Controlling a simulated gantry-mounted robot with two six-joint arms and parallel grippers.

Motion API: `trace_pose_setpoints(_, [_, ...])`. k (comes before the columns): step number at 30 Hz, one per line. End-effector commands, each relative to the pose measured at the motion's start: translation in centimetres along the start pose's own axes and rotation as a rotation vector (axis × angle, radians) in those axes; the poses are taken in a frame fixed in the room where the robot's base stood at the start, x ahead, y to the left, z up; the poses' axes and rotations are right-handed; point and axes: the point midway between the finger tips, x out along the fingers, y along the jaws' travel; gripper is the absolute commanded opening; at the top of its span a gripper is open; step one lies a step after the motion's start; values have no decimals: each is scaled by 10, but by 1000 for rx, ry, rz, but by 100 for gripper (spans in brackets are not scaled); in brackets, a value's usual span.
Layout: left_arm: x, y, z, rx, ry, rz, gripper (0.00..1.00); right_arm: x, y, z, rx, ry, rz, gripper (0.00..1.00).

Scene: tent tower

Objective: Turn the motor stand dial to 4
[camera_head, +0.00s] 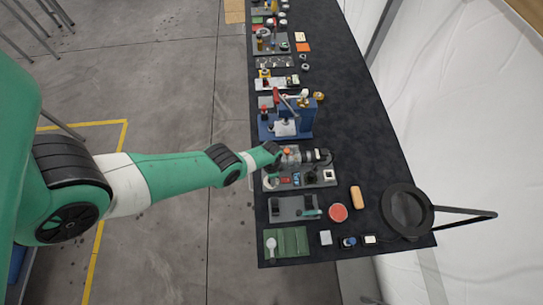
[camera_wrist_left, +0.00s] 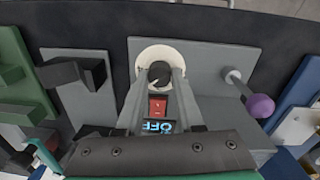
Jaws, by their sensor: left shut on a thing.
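The motor stand (camera_head: 317,182) is a grey panel on the dark table, with a grey and black motor at its back. In the left wrist view its dial (camera_wrist_left: 159,74) is a dark knob on a white round disc (camera_wrist_left: 153,52). My left gripper (camera_wrist_left: 162,70) is shut on the knob, one finger on each side, partly hiding it. A red switch (camera_wrist_left: 158,105) and a display (camera_wrist_left: 158,126) with blue letters that look like OFF show between the fingers. The dial's markings are too small to read. My right gripper is in neither view.
A blue press-like machine (camera_head: 286,122) stands just beyond the motor stand. A grey plate (camera_head: 285,208) and a green tray (camera_head: 298,240) lie on the near side. A black round pan-like thing (camera_head: 407,209) sits at the right.

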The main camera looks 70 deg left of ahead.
Motion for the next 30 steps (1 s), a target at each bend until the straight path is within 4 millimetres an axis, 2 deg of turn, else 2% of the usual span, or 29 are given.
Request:
trace_pose_setpoints(18, [1, 1, 0, 553, -21, -1, 0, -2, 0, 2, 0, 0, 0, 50])
trace_pose_setpoints(30, [1, 1, 0, 735, -28, -2, 0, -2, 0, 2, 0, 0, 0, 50])
